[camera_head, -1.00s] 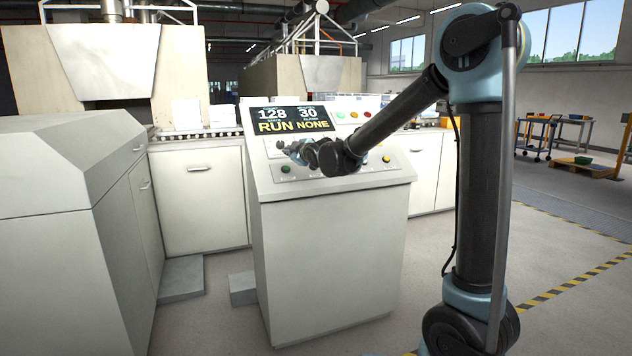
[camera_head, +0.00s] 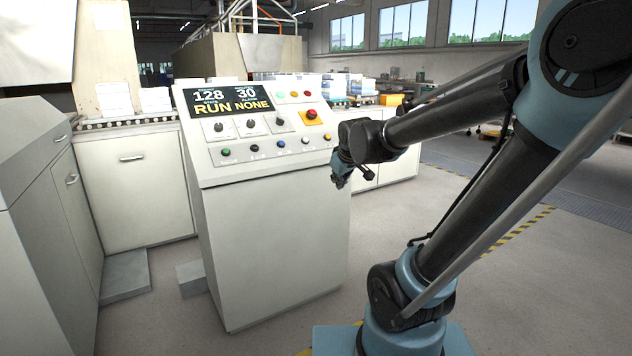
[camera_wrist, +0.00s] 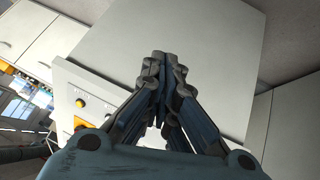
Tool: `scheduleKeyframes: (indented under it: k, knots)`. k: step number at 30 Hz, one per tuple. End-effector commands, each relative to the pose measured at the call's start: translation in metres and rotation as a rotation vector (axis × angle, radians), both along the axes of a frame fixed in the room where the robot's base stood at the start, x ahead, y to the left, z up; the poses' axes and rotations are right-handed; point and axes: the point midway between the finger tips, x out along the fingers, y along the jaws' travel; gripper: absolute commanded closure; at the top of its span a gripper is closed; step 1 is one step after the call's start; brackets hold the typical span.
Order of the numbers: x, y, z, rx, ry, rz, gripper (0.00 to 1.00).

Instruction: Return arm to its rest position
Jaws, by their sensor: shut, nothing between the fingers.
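My gripper (camera_head: 341,176) hangs at the end of my arm, just right of the control console's panel in the head view. In the wrist view my gripper (camera_wrist: 160,62) is shut and its fingers meet with nothing between them. The white control console (camera_head: 270,250) stands in the middle of the head view. Its sloped panel has several knobs and buttons and a display (camera_head: 224,97) reading 128, 30, RUN and NONE. The console's white front (camera_wrist: 205,45) fills much of the wrist view. I see no contact between my gripper and the console.
White cabinets (camera_head: 135,190) and a roller conveyor (camera_head: 130,122) with white blocks stand behind and left of the console. A large white housing (camera_head: 35,240) is at the far left. The floor (camera_head: 500,290) right of the console is open, with yellow-black striped tape.

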Motion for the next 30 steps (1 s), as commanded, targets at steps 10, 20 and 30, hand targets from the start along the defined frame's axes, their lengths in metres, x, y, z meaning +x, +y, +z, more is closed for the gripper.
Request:
scheduleKeyframes:
  k: [10,20,30]
  knots:
    - [-0.120,-0.081,-0.066,0.064,0.261,-0.285,1.00]
    - [-0.221,-0.113,-0.121,0.126,0.472,-0.513,1.00]
    - [-0.244,-0.117,-0.134,0.141,0.524,-0.568,1.00]
